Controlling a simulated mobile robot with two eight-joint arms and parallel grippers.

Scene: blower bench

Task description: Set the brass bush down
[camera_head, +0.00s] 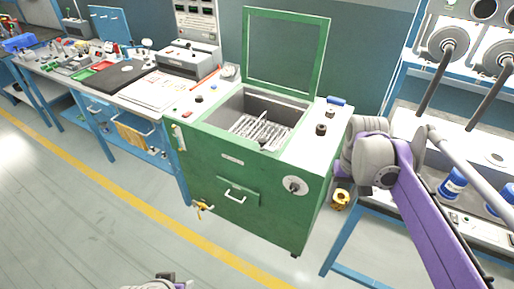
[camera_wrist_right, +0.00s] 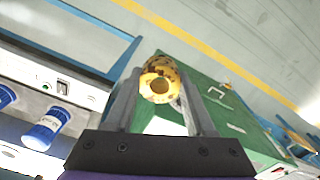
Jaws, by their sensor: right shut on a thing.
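The brass bush (camera_head: 341,200) is a short yellow ring with a hole through it. In the head view it hangs below my right wrist, beside the green cabinet's right side. In the right wrist view the bush (camera_wrist_right: 159,68) sits between the fingertips of my right gripper (camera_wrist_right: 160,95), which is shut on it, with its bore facing the camera. The floor and green cabinet show behind it. In the head view my right arm hides most of that gripper. Only a small part of my left gripper (camera_head: 166,281) shows at the bottom edge; its jaws are unclear.
The green cabinet (camera_head: 237,185) stands in the middle with its lid (camera_head: 287,50) raised over a slatted inside. A blue-framed bench (camera_head: 358,220) with blue-and-white jars (camera_head: 452,184) stands right. A cluttered workbench (camera_head: 60,72) stands left. Floor in front is clear.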

